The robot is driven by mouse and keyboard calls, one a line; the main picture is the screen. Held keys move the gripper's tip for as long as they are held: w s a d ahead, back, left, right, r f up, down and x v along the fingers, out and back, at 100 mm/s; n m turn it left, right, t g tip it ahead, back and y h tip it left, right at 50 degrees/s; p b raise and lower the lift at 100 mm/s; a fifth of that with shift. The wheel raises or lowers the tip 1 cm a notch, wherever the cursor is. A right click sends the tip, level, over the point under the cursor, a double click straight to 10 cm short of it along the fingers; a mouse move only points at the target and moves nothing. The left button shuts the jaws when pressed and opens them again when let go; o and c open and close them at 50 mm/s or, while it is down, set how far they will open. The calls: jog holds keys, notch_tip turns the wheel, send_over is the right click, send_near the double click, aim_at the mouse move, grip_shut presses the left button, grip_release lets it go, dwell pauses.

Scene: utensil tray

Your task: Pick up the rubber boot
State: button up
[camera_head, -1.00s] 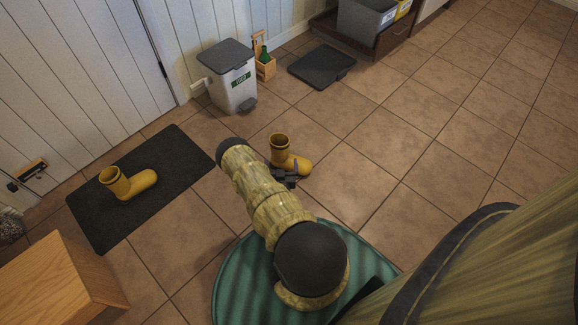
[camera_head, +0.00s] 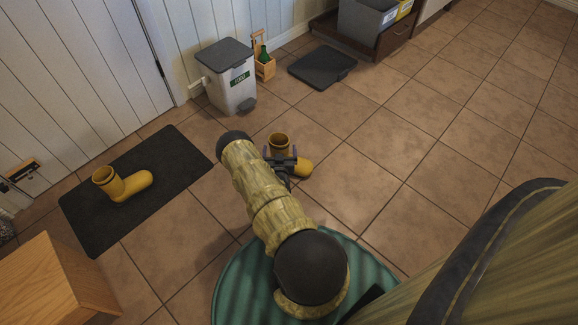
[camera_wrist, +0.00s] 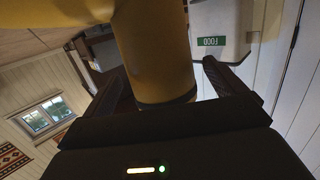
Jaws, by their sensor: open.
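A yellow rubber boot (camera_head: 303,168) stands upright on the tiled floor, its toe pointing right. My gripper (camera_head: 281,153) is open at this boot, partly covering its shaft in the head view. In the wrist view the boot's shaft (camera_wrist: 155,60) lies between the two spread fingers of my gripper (camera_wrist: 165,85), with a gap beside the right finger. Contact with the left finger cannot be told. A second yellow boot (camera_head: 122,184) stands on the black mat (camera_head: 160,205) at the left, apart from my gripper.
A white bin (camera_head: 228,85) with a grey lid stands by the wall; its label also shows in the wrist view. Beside it is a wooden bottle carrier (camera_head: 264,68). A dark floor scale or mat (camera_head: 322,65) lies at the back. Open tile lies to the right.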

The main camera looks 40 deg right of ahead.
aim_at(279, 142)
jog(key=shift+w+d+f+b, duration=0.3)
jog(key=shift+w+d+b, duration=0.1)
jog(key=shift+w, duration=0.1)
jog(key=shift+w+d+f+b, duration=0.25)
jog(key=shift+w+b, duration=0.15)
jog(key=shift+w, duration=0.05)
jog(key=shift+w+d+r, duration=0.15)
jog(key=shift+w+d, duration=0.2)
jog(key=c, duration=1.6)
jog(key=shift+r+p, duration=2.95)
jog(key=shift+r, duration=2.05)
